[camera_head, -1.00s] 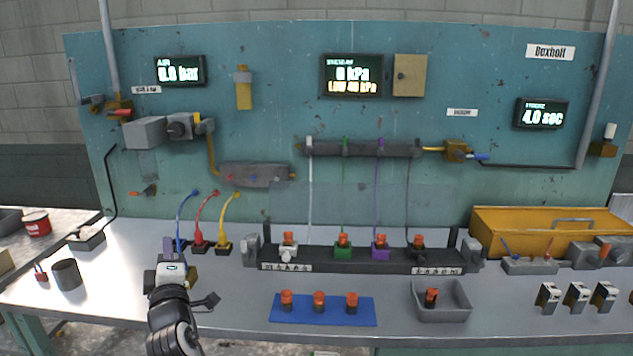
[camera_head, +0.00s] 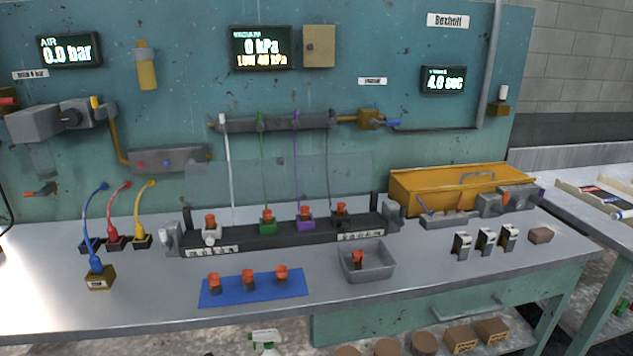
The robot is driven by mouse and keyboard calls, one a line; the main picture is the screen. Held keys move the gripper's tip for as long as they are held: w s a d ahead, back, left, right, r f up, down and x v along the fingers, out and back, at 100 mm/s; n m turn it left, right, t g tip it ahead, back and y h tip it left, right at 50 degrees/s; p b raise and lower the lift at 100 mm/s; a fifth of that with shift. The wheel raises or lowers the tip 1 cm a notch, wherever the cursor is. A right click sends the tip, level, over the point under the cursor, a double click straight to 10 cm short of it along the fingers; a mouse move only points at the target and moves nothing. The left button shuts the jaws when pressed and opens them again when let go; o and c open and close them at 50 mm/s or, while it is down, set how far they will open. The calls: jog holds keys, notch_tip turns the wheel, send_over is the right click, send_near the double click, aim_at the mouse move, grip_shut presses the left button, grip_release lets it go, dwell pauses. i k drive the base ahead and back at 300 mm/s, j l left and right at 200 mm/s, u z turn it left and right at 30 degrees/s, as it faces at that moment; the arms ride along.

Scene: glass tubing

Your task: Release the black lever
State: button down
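A long dark rack (camera_head: 270,238) on the bench holds white (camera_head: 211,232), green (camera_head: 267,226), purple (camera_head: 305,221) and black (camera_head: 342,218) fittings in a row, each with an orange top. A thin dark line rises behind the black fitting to the rail on the panel. No separate black lever stands out clearly; the black fitting is too small to tell a lever on it. At the right, a grey block (camera_head: 450,219) bears small coloured levers. My gripper is out of view.
A blue mat (camera_head: 253,297) with three orange-topped pieces and a grey tray (camera_head: 380,274) holding one stand in front of the rack. A yellow box (camera_head: 425,190) stands behind right. Blue, red and yellow cables rise at left.

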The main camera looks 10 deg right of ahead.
aim_at(398, 219)
jog(key=i+l+u, duration=0.4)
jog(key=i+l, duration=0.4)
jog(key=l, duration=0.15)
